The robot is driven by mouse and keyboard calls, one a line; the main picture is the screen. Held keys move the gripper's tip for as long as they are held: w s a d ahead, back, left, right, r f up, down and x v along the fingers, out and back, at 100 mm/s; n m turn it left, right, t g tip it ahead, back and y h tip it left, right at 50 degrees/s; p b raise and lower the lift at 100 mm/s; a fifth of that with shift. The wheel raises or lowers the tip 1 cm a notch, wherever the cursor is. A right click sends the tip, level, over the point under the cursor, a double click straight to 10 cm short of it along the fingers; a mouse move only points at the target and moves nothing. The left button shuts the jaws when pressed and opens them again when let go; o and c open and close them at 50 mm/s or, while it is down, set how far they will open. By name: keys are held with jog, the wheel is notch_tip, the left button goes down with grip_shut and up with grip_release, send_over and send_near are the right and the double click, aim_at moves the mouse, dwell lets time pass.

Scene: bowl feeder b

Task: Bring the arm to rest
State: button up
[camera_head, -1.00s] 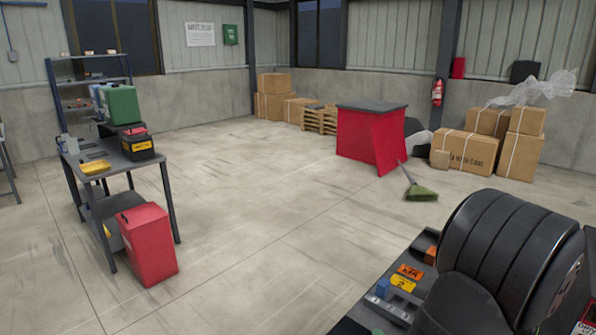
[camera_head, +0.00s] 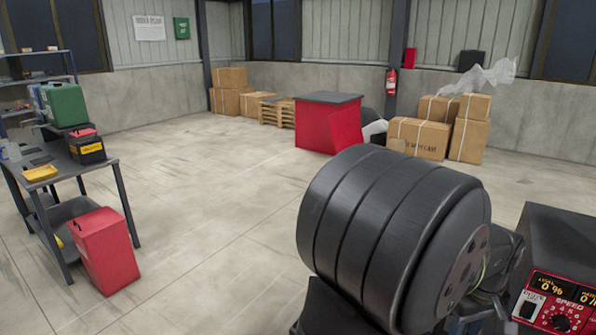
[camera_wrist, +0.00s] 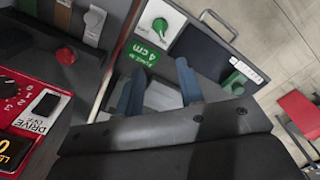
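My gripper (camera_wrist: 159,78) shows in the wrist view as two blue-grey fingers with a clear gap between them. It is open, and I see nothing held. In the head view a large black ribbed part, which looks like my arm, fills the lower middle. My fingertips do not show there, and the bench beneath is mostly hidden.
A control box (camera_head: 555,300) with a speed dial stands at the lower right, and its red panel (camera_wrist: 30,105) is left of the fingers. A red bin (camera_head: 105,250) stands by a side table (camera_head: 125,200). Open floor lies between.

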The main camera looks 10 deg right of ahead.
notch_tip(320, 180, down, 17)
jog(key=shift+f, duration=0.35)
jog(key=m, duration=0.4)
jog(key=shift+r, duration=0.1)
jog(key=m, duration=0.9)
jog(key=shift+m, duration=2)
